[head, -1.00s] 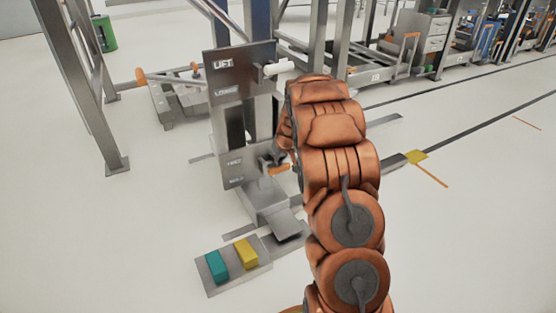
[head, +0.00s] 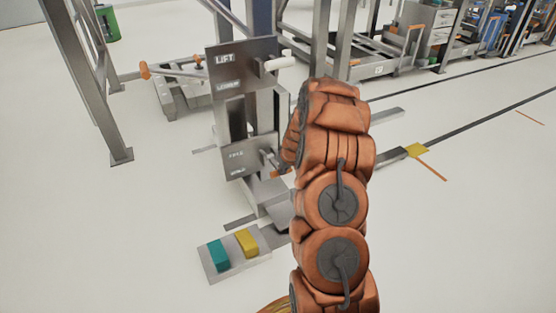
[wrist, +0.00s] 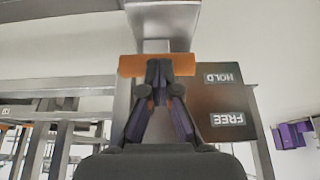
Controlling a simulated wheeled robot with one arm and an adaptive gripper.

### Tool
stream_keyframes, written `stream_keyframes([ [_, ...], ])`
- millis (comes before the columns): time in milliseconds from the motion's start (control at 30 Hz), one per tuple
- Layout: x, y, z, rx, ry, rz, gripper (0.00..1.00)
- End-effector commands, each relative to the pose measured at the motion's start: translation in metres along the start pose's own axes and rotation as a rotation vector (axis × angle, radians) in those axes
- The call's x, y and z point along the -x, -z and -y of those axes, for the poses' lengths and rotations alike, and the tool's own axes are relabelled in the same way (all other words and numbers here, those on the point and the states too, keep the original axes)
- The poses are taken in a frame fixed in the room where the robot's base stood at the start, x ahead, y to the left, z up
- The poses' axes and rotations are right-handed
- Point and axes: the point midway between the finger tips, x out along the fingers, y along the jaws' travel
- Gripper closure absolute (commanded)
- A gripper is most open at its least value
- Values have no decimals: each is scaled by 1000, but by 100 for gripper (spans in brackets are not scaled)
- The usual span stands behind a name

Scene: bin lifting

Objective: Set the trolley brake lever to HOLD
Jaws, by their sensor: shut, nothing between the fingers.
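The brake lever's orange handle (wrist: 157,65) lies crosswise in front of my gripper in the wrist view. The plate marked HOLD and FREE (wrist: 226,98) is to its right, upside down there. The handle is about level with the HOLD mark or slightly past it. My gripper (wrist: 158,72) is shut, with its fingertips at the handle's edge and nothing between them; I cannot tell whether they touch it.
A LIFT plate (head: 241,68) with a white-gripped lever (head: 278,63) is above on the same post. A floor pedal plate with teal (head: 218,254) and yellow (head: 246,242) blocks lies in front. A steel frame (head: 92,80) stands left. Open floor surrounds these.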

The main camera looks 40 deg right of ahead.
Motion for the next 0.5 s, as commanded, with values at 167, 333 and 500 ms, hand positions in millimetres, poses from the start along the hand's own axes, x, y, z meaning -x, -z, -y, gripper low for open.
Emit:
stream_keyframes([
  [167,-16,-11,1,0,0,0,100],
  [333,-30,-18,1,0,0,0,100],
  [500,-41,-22,0,0,-1,-2,100],
])
